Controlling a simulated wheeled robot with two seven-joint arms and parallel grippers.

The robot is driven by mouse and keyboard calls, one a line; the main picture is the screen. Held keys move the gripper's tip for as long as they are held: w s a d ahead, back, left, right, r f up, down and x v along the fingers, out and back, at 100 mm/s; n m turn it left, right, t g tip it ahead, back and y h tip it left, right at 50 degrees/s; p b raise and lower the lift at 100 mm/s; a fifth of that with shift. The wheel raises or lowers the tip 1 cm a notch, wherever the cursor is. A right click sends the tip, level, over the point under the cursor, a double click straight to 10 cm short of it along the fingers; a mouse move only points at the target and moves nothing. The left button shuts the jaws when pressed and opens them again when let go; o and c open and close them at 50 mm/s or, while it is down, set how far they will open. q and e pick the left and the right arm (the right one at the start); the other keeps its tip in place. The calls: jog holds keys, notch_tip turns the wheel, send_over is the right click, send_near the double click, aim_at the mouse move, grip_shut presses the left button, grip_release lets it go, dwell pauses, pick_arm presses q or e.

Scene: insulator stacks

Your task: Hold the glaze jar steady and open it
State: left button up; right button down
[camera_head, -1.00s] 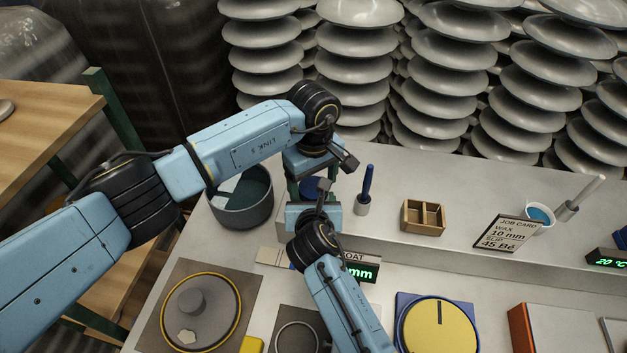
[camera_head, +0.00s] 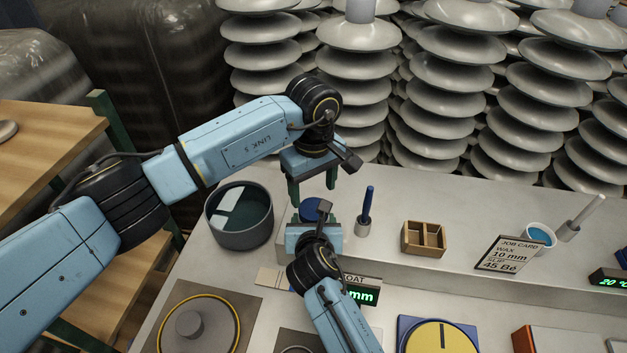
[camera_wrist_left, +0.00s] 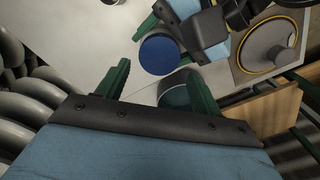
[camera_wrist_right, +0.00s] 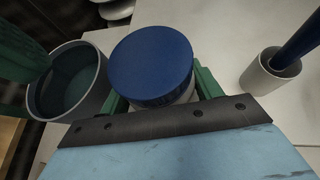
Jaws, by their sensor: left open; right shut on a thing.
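The glaze jar (camera_head: 311,210) stands on the bench with its blue lid on top; the lid (camera_wrist_right: 150,64) and a strip of pale body below it show in the right wrist view. My right gripper (camera_head: 314,228) is shut on the jar's body from the near side. My left gripper (camera_head: 312,188) is open and empty above the jar, fingers pointing down. In the left wrist view the blue lid (camera_wrist_left: 159,54) lies beyond and between its fingers, apart from them. The jar's lower part is hidden by the right gripper.
A grey bowl (camera_head: 239,232) of dark liquid stands just left of the jar. A cup with a blue-handled tool (camera_head: 365,224) stands close on the right. A wooden box (camera_head: 424,251) and a job card (camera_head: 509,257) are farther right. Insulator stacks (camera_head: 450,84) fill the back.

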aim_at(314, 208)
pick_arm(q)
jog(key=shift+f, duration=2.65)
jog(key=c, duration=0.8)
jog(key=o, duration=1.1)
jog(key=shift+r, duration=0.1)
jog(key=shift+r, duration=2.25)
pick_arm(e)
jog(key=shift+c, duration=1.2)
grip_release()
